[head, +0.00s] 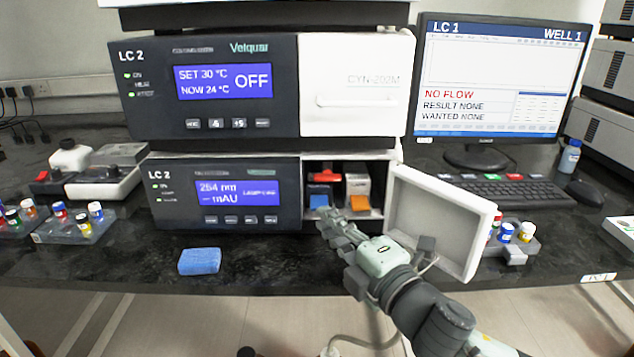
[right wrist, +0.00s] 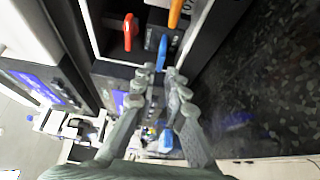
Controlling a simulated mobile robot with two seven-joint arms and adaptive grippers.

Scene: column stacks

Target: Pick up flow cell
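The lower LC 2 unit (head: 225,193) has an open compartment. In it are a red handle (head: 325,177), a blue tab (head: 319,201) below it, and a pale block with an orange tab (head: 360,202) to the right. No readable label shows which part is the flow cell. My right gripper (head: 328,230) is just in front of the compartment, below the blue tab. In the right wrist view its fingers (right wrist: 157,76) are apart, with the blue tab (right wrist: 162,50) just beyond the tips. The red handle (right wrist: 128,32) and orange tab (right wrist: 175,12) lie farther off. My left gripper is not in view.
The compartment's white door (head: 440,222) stands open to the right, close to my right arm. A blue sponge (head: 199,261) lies at the bench front. Vial racks stand left (head: 75,225) and right (head: 515,247). A keyboard (head: 505,192) and monitor (head: 500,80) are at the right.

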